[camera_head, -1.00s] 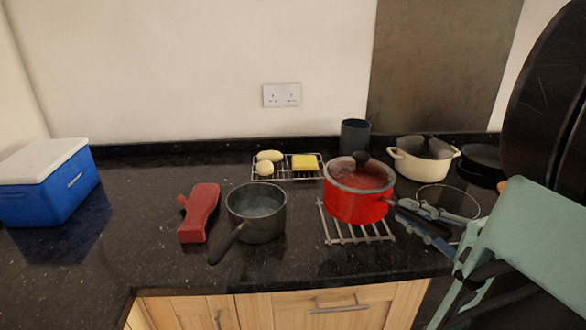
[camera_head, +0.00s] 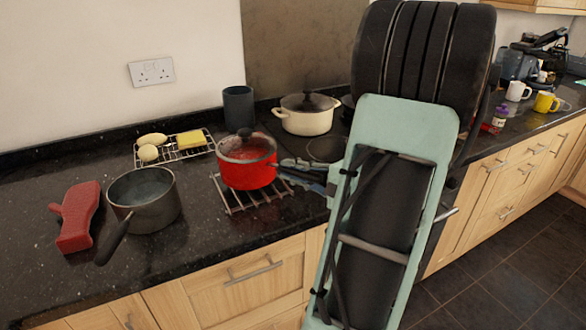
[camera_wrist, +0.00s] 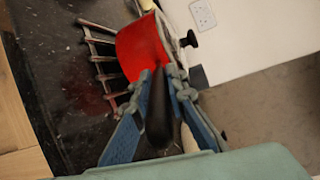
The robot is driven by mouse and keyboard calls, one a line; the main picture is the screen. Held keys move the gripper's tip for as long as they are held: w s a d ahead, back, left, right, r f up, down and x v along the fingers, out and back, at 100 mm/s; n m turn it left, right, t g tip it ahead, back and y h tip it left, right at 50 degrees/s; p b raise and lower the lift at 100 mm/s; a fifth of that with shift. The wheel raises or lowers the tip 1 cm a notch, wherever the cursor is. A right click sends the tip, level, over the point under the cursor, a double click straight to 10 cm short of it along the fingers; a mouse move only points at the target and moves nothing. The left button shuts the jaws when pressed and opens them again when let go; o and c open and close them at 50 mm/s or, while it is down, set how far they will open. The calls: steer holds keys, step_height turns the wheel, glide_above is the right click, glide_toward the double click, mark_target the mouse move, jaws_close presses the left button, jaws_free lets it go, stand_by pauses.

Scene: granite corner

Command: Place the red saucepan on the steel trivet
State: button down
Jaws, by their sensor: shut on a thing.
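The red saucepan (camera_head: 247,172) has a glass lid with a black knob and looks upright over the steel trivet (camera_head: 232,205). The trivet's bars show below the pan and to its front. I cannot tell whether the pan's base touches the bars. In the wrist view the red saucepan (camera_wrist: 140,48) is beside the trivet bars (camera_wrist: 103,68), with its black handle pointing toward me. My gripper (camera_wrist: 165,85) is shut on that handle, with a blue finger on each side. In the head view my gripper (camera_head: 300,170) is partly hidden by my arm.
A grey saucepan (camera_head: 152,208) and a red object (camera_head: 78,220) stand to the left. A wire rack (camera_head: 190,153) with a yellow sponge is behind. A dark cup (camera_head: 238,107) and a cream pot (camera_head: 306,118) stand at the back. The counter's front edge is close.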

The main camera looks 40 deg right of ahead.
steer(key=shift+f, duration=0.8)
steer(key=shift+f+b, duration=0.1)
steer(key=shift+b, duration=0.2)
steer(key=c, duration=2.2)
jaws_free()
steer(key=shift+s+f, duration=0.1)
steer(key=shift+f, duration=0.1)
steer(key=shift+c, duration=0.2)
steer(key=o, duration=0.3)
steer(key=shift+o, duration=0.2)
steer(key=shift+r, duration=0.1)
steer(key=v, duration=1.2)
steer(key=shift+a, duration=0.1)
